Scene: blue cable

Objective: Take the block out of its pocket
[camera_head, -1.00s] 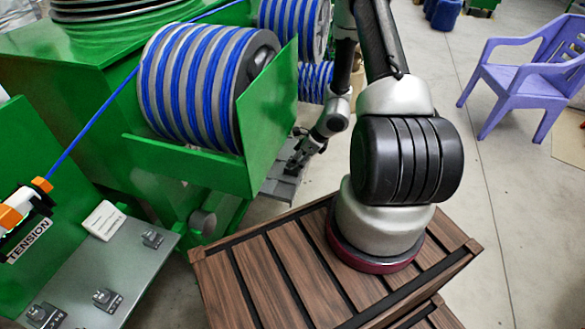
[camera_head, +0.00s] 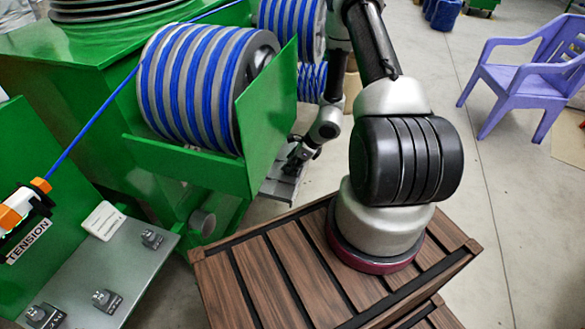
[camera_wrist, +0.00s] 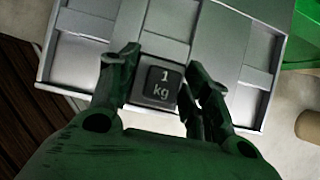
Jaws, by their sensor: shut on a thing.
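A dark block (camera_wrist: 162,84) marked "1 kg" shows in the wrist view between the fingers of my gripper (camera_wrist: 160,66). The fingers are shut on its left and right sides. Behind it is a grey metal tray (camera_wrist: 87,25) with raised dividers and several pockets. I cannot tell whether the block still rests on the pocket floor or is slightly raised. In the head view my gripper (camera_head: 294,163) is small and dark over the grey tray (camera_head: 281,190); the block cannot be made out there.
A green machine (camera_head: 250,130) with a blue cable spool (camera_head: 190,85) stands left of the tray. A grey shelf (camera_head: 135,270) with small weights is at the lower left. A wooden crate top (camera_head: 250,285) is in front. A purple chair (camera_head: 530,75) stands on open floor at right.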

